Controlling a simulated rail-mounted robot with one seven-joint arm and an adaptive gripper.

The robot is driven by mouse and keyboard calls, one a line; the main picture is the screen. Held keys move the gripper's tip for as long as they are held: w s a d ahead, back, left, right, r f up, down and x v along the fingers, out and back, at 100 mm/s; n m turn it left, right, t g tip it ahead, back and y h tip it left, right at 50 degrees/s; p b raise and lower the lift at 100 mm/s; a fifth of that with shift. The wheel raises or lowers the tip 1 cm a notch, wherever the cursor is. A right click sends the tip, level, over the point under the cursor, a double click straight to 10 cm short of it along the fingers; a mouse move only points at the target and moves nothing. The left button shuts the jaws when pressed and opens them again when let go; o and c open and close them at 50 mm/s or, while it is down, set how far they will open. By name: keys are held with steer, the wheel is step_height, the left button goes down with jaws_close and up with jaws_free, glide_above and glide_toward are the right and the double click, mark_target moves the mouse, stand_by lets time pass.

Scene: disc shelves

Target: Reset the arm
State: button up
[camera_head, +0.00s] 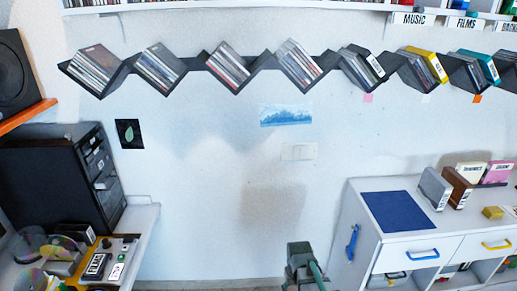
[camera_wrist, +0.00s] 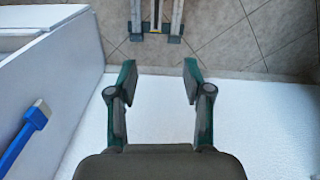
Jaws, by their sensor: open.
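My gripper (camera_wrist: 157,75) shows in the wrist view with its two green and grey fingers spread wide apart. Nothing is between the fingers. They point down toward the floor (camera_wrist: 240,35), in front of a white wall. In the head view a green and grey part of my arm (camera_head: 304,268) shows at the bottom edge, right of the middle, in the gap left of the white cabinet. The fingertips cannot be made out there.
A desk with a black tower (camera_head: 50,180) stands at left. Zigzag disc shelves (camera_head: 197,62) hang above.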

steer(key=s+d+m, duration=0.2)
steer(key=s+d, duration=0.2)
steer(key=s, duration=0.2)
steer(key=s+f+g, duration=0.3)
steer(key=s+f, duration=0.6)
steer(key=s, duration=0.5)
steer(key=s+f+g, duration=0.3)
steer(key=s+f, duration=0.7)
steer(key=s, duration=0.4)
steer(key=shift+s+d+g, duration=0.2)
steer(key=shift+s+g, duration=0.05)
steer(key=shift+g, duration=0.15)
